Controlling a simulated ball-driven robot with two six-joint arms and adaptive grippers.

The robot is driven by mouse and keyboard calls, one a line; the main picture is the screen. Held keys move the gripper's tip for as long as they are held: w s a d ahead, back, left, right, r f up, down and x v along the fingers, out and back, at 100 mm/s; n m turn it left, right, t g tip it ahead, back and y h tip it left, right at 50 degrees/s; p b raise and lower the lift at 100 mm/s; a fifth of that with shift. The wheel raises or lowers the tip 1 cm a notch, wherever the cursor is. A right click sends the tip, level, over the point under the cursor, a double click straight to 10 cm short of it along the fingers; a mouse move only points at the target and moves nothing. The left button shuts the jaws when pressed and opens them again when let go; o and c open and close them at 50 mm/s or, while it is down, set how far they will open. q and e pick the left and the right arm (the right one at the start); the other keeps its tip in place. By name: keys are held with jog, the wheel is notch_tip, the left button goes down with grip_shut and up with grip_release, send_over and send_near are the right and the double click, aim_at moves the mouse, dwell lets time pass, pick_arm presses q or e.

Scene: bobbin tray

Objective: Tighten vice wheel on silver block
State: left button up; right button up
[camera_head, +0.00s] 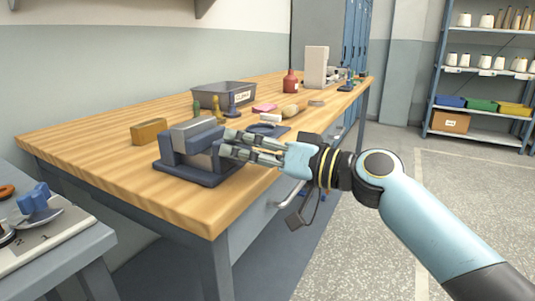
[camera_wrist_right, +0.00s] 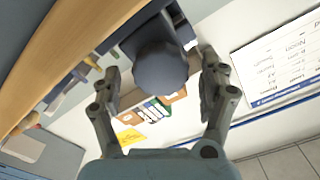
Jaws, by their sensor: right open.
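The dark blue vice (camera_head: 200,178) stands near the front edge of the wooden bench, with the silver block (camera_head: 192,127) at its top between the jaws. My right gripper (camera_head: 227,146) reaches in from the right, level with the vice's right side. In the right wrist view, a round dark grey-blue wheel (camera_wrist_right: 162,66) lies between the two spread fingers of this gripper, with a gap on each side. In the head view the fingers hide the wheel. Whether the block is clamped tight cannot be told. My left gripper is out of view.
A brass-coloured block (camera_head: 149,132) lies left of the vice. Behind are a grey bin (camera_head: 222,92), small coloured pieces and a red bottle (camera_head: 290,83). A lower side table (camera_head: 65,243) stands at left. The bench's near left corner is bare.

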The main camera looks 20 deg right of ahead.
jog(key=v, duration=1.1)
jog(key=shift+s, duration=0.2)
jog(key=shift+d, duration=0.15)
